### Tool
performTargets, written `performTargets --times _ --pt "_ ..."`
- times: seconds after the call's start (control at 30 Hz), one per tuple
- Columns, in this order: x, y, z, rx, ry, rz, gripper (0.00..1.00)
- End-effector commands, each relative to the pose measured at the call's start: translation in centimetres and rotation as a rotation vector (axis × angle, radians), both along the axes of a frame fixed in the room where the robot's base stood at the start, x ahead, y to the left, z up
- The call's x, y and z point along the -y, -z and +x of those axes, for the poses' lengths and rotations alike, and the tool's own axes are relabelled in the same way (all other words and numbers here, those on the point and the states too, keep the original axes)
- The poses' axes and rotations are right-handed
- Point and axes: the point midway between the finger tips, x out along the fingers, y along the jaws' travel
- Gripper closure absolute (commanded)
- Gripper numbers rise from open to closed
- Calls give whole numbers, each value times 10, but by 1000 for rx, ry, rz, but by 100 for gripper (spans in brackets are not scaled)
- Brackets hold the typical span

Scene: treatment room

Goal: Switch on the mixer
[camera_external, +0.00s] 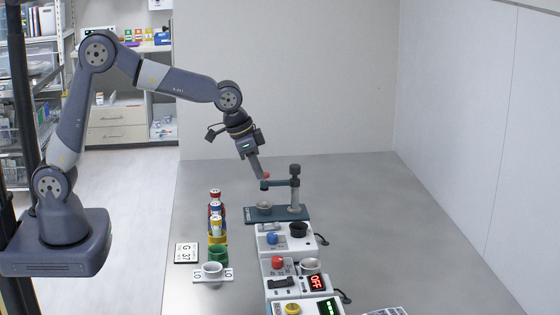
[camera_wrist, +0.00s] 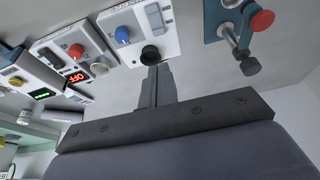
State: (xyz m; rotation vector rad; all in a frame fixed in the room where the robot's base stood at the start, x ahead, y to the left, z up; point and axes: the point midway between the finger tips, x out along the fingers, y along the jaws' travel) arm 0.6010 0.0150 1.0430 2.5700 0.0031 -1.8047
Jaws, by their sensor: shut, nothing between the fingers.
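One white device (camera_external: 286,252) has a blue knob (camera_external: 272,238), a black cup (camera_external: 298,229) and, in the wrist view, a grey rocker switch (camera_wrist: 157,18). The device nearer the camera has a red knob (camera_external: 277,262), a black rocker switch (camera_external: 281,282) and a red display reading OFF (camera_external: 316,282). My gripper (camera_external: 262,180) is shut and empty, above the table by the teal stand. In the wrist view its fingertips (camera_wrist: 155,68) point towards the black cup.
The teal stand (camera_external: 275,215) carries a post, a red ball (camera_wrist: 262,20) and a small bowl (camera_external: 264,205). A device with a yellow knob (camera_external: 292,308) and green display stands nearest. Coloured bottles (camera_external: 215,225) and a white cup (camera_external: 212,269) stand left. The table's right side is mostly clear.

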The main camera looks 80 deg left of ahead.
Motion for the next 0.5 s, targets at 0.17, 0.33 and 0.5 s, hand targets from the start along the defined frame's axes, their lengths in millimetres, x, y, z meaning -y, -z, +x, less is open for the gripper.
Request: performTargets --times 0.17,0.33,0.5 --pt "0 0 0 0 1 0 100" --pt "1 7 2 -3 2 0 100" --pt "1 30 10 -5 2 0 100"
